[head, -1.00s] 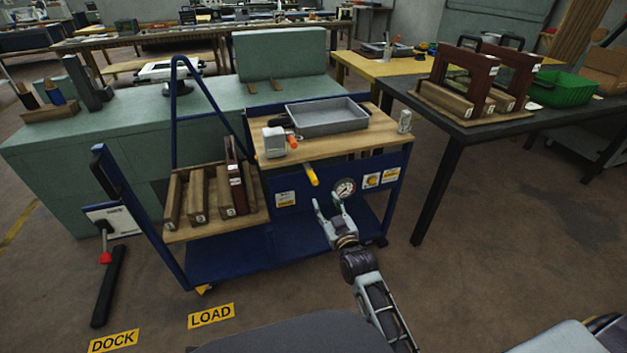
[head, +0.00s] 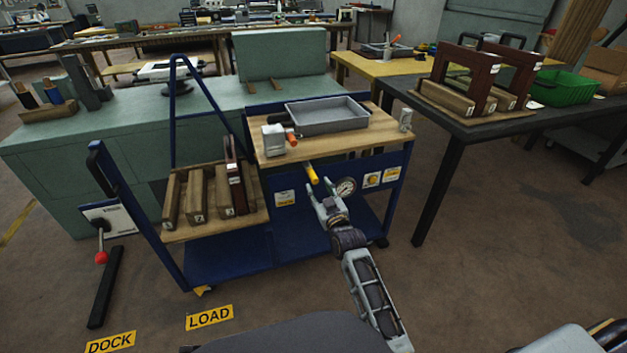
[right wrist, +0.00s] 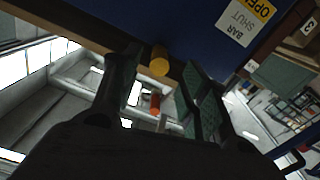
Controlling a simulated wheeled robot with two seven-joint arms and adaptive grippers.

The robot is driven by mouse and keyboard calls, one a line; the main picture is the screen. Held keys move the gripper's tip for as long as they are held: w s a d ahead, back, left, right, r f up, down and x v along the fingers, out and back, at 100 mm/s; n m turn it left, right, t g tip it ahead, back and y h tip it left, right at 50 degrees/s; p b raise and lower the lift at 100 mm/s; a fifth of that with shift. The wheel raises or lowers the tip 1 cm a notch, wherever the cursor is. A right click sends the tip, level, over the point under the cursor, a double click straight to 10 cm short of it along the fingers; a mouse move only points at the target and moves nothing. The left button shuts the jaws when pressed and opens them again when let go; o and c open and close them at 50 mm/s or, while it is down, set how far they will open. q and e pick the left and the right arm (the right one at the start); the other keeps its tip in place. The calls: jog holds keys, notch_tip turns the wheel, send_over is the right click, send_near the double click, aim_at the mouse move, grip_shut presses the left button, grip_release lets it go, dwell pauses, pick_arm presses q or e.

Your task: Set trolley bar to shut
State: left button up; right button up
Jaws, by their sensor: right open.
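The blue trolley (head: 230,258) stands in front of the green bench. The yellow bar handle (head: 312,174) sticks out of its front panel below the wooden top. It also shows as a round yellow end in the right wrist view (right wrist: 159,62). A label reading OPEN and BAR SHUT (right wrist: 244,19) is on the blue panel beside it. My right gripper (head: 316,196) is open, just in front of and below the yellow handle. In the wrist view the handle lies ahead of the gap between the fingers (right wrist: 155,88). My left gripper is not in view.
A pressure gauge (head: 346,187) sits just right of my right gripper. A dark table (head: 560,112) is at right.

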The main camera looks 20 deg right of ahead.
aim_at(313, 178)
jog(key=shift+w, duration=0.75)
jog(key=shift+w+b, duration=0.35)
jog(key=shift+w, duration=0.3)
jog(key=shift+w+b, duration=0.3)
jog(key=shift+w, duration=1.45)
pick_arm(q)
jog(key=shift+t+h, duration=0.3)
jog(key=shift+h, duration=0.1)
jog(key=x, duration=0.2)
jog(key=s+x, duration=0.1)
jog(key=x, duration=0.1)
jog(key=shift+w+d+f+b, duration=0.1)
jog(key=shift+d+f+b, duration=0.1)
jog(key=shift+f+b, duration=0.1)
pick_arm(e)
jog(key=shift+w+a, duration=0.1)
jog(key=shift+w, duration=0.2)
jog(key=c, duration=0.9)
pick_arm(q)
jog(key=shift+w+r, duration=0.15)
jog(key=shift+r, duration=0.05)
pick_arm(e)
grip_shut()
